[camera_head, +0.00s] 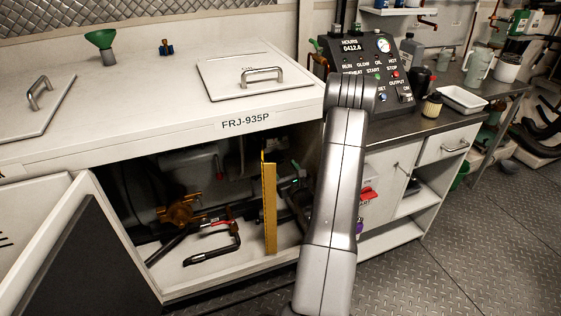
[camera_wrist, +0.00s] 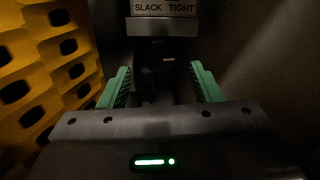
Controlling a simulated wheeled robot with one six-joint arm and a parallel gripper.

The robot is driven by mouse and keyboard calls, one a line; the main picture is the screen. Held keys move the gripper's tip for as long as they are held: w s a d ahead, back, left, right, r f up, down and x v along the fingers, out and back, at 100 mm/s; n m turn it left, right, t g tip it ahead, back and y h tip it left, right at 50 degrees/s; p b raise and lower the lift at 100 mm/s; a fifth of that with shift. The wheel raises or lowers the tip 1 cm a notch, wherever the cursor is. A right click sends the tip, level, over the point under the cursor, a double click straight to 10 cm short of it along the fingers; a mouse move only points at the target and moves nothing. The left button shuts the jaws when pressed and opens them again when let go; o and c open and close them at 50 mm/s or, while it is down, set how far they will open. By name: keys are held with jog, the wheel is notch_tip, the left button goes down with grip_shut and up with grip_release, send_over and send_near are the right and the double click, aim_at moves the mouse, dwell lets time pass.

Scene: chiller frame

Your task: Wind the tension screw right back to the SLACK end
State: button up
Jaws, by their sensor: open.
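In the wrist view a plate lettered SLACK and TIGHT (camera_wrist: 165,8) is at the top, with SLACK at left and TIGHT at right. A grey bar runs just below it. My gripper (camera_wrist: 160,84) has its two green ribbed fingers spread apart, one each side of a dark gap below the plate. Dark, unclear shapes stand in that gap; I cannot make out the tension screw among them or where it is set. No contact with the fingers shows. In the head view my arm covers much of the right side of the open bay.
A yellow perforated panel (camera_wrist: 50,65) stands close to the left of my gripper; it appears edge-on in the head view (camera_head: 269,208). The bay also holds a brass fitting (camera_head: 180,211) and a black-handled tool (camera_head: 215,247). The white top (camera_head: 150,110) overhangs the bay.

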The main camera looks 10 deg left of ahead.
aim_at(279, 162)
jog(key=shift+x, duration=2.1)
jog(key=shift+c, duration=0.4)
jog(key=c, duration=0.9)
jog(key=shift+f, duration=0.1)
jog(key=shift+b, duration=0.3)
